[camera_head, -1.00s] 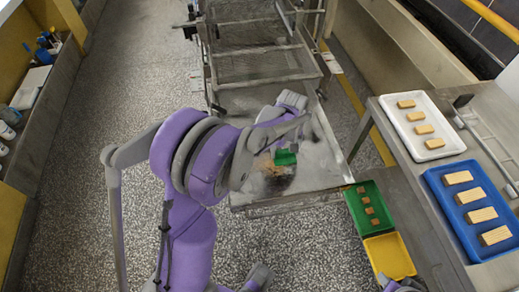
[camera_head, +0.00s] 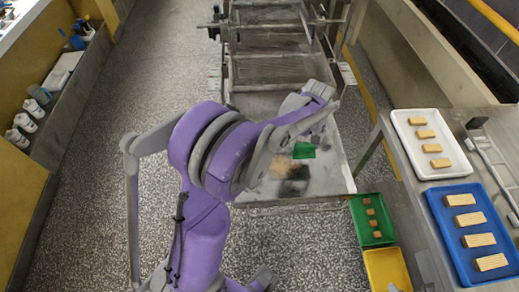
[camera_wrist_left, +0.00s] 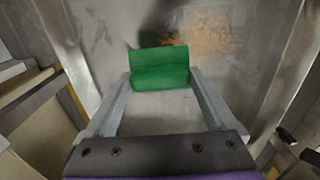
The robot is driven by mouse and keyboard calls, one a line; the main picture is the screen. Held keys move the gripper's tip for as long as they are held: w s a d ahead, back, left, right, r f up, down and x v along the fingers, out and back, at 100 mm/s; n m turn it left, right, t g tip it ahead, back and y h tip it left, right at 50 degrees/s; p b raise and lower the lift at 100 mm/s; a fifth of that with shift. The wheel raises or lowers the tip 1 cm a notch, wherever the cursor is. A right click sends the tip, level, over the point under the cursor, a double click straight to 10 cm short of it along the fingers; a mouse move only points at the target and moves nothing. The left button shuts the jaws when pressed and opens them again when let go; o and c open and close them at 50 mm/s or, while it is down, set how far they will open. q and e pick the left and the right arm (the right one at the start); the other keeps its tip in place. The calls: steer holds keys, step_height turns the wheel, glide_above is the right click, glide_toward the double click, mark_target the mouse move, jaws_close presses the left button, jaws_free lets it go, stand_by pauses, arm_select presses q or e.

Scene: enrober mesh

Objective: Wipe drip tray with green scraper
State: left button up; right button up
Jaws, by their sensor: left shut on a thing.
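The metal drip tray (camera_head: 331,172) lies under the rack, with a brown patch (camera_head: 281,166) and a dark smear on its surface near the front. The brown patch also shows in the left wrist view (camera_wrist_left: 205,42). My left gripper (camera_wrist_left: 161,80) is shut on the green scraper (camera_wrist_left: 160,66), which sits across its fingertips. In the head view the scraper (camera_head: 304,151) is over the tray, just right of and behind the brown patch. I cannot tell whether its edge touches the tray. My left forearm covers part of the tray. My right gripper cannot be made out.
To the right, a bench holds a white tray (camera_head: 461,169) and a blue tray (camera_head: 440,211) with biscuits. Below the drip tray's right side are a green tray (camera_head: 386,205) with small brown pieces and a yellow tray (camera_head: 374,256). Wire mesh racks stand behind.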

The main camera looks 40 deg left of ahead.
arm_select(q)
step_height(320, 180, up, 2)
steer(key=shift+p, duration=0.4)
steer(key=shift+f, duration=0.1)
